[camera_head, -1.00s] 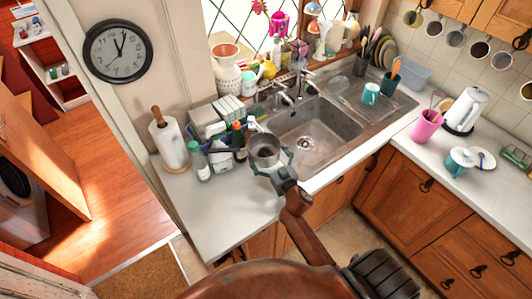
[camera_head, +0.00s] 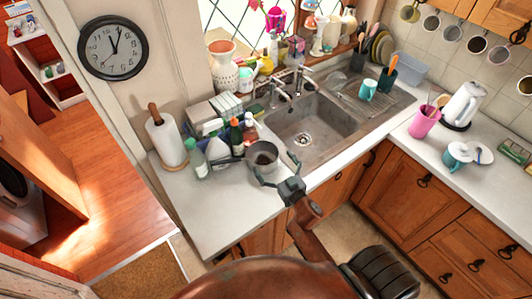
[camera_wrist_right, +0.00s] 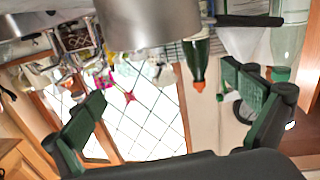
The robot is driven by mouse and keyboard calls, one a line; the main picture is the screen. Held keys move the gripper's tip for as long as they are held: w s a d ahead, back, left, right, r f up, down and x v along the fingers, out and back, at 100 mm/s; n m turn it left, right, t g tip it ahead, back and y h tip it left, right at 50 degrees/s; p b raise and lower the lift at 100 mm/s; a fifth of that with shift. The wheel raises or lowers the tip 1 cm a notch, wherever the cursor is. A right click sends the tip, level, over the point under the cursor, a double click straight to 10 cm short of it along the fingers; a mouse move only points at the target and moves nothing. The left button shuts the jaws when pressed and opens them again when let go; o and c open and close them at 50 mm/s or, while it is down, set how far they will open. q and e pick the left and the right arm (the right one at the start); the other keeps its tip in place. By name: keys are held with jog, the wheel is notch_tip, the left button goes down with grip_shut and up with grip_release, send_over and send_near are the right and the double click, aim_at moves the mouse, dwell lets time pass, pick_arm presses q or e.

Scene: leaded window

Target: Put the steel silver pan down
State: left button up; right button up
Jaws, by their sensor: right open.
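The steel silver pan (camera_head: 263,160) sits upright on the white counter (camera_head: 220,215), left of the sink and in front of the bottles. Its dark handle points left towards the bottles. My right gripper (camera_head: 276,168) is open, its two fingers apart at the near side of the pan. In the right wrist view the pan's shiny wall (camera_wrist_right: 150,22) fills the top middle, beyond the spread fingers of the gripper (camera_wrist_right: 162,90), with a gap to it. Whether a finger touches the pan cannot be told in the head view. My left gripper is not in view.
Several bottles, including a green one with an orange cap (camera_wrist_right: 196,60), crowd behind the pan. A paper towel roll (camera_head: 167,138) stands at left. The sink (camera_head: 308,130) is at right. The counter's front left part is clear.

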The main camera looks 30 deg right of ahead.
jog(key=shift+s+a, duration=0.15)
jog(key=shift+s, duration=2.35)
